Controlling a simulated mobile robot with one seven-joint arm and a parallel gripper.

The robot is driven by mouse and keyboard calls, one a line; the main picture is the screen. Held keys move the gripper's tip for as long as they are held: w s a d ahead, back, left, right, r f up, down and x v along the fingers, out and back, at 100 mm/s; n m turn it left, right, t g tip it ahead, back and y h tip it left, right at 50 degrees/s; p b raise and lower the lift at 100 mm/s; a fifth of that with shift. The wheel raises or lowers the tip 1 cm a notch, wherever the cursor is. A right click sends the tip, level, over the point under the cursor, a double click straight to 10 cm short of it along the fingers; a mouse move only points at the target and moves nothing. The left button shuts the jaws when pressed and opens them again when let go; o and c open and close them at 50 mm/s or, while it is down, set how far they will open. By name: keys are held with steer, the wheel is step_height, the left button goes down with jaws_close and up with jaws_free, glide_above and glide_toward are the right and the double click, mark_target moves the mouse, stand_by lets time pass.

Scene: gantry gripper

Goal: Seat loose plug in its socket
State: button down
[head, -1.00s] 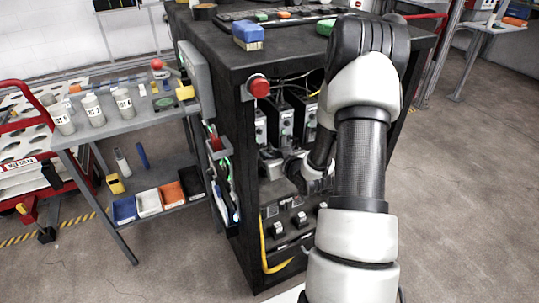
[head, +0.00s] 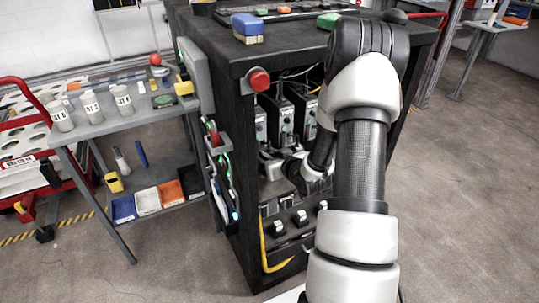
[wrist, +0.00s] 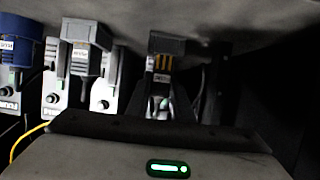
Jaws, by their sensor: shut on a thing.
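My gripper (wrist: 165,105) is shut on the loose plug (wrist: 162,62), a dark grey block with yellow stripes and a small label. In the wrist view it stands upright beyond the gripper body, at the middle. A grey plug (wrist: 82,58) sits on a light grey socket module to its left, and a blue plug (wrist: 20,45) is at the far left. In the head view my gripper (head: 270,166) is inside the black cabinet (head: 245,220), below the row of grey modules (head: 285,122). The held plug's socket cannot be made out.
The cabinet's side posts and top (head: 300,48) close in around my arm. A red button (head: 259,80) is on the front left post. Black switches (head: 279,228) and a yellow cable (head: 264,245) lie below. A grey cart (head: 150,112) with cups stands at left.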

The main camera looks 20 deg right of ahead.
steer(key=shift+f+b, duration=0.75)
steer(key=shift+f, duration=0.05)
steer(key=c, duration=1.5)
jaws_free()
steer(key=shift+o, duration=0.2)
steer(key=p+v, duration=0.7)
steer(key=v, duration=1)
steer(key=shift+s+r, duration=0.15)
